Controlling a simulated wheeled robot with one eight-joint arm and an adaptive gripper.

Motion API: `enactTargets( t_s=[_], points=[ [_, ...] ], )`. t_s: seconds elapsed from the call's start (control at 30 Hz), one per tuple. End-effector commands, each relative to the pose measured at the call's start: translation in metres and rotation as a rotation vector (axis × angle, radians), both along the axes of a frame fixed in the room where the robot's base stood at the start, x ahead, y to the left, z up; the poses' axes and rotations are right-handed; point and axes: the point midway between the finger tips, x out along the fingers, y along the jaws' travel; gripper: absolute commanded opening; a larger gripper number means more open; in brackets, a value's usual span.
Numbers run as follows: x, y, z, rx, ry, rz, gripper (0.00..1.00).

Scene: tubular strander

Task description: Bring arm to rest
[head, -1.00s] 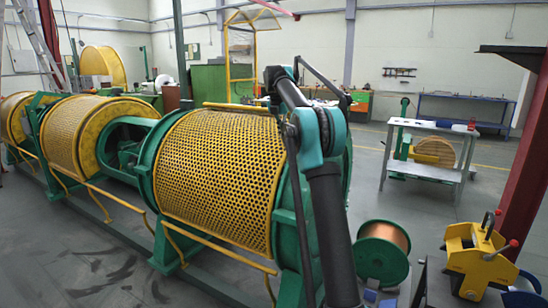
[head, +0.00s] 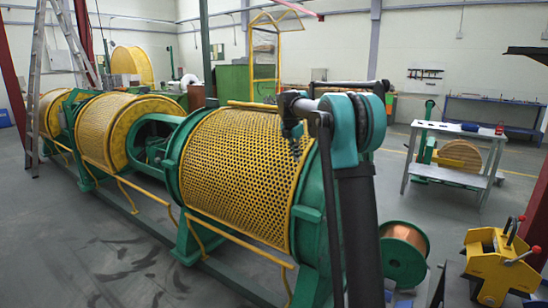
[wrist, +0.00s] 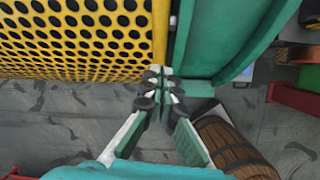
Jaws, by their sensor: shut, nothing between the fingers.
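My arm rises in the lower right middle of the head view and bends at a teal joint, its end reaching left in front of the strander. My gripper (head: 296,146) hangs there, small and dark, before the perforated yellow drum guard (head: 235,150). In the wrist view my gripper (wrist: 161,86) has its fingers together with nothing between them. Behind the fingers are the yellow guard (wrist: 80,40) and the green drum end (wrist: 215,40). The gap between fingers and machine cannot be judged.
A copper wire spool (head: 404,250) and a yellow device (head: 497,265) with red-tipped levers stand at the right. A grey table (head: 455,133) is farther back. A ladder (head: 38,90) stands at the left. Open floor (head: 110,255) lies left of the machine.

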Motion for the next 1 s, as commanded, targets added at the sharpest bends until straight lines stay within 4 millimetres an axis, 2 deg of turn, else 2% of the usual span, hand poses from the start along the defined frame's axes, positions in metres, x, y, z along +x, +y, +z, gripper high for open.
enactTargets(
  t_s=[0.17, 0.37, 0.57, 0.8, 0.9, 1.0],
  points=[
    [-0.065, -0.013, -0.026, 0.135, -0.075, -0.345, 0.0],
    [-0.151, -0.025, -0.066, 0.302, -0.152, -0.768, 0.0],
    [-0.247, -0.033, -0.116, 0.47, -0.211, -1.196, 0.0],
    [-0.371, -0.036, -0.186, 0.666, -0.254, -1.709, 0.0],
    [-0.416, -0.036, -0.212, 0.734, -0.263, -1.894, 0.0],
    [-0.45, -0.035, -0.233, 0.784, -0.265, -2.037, 0.0]
  ],
)
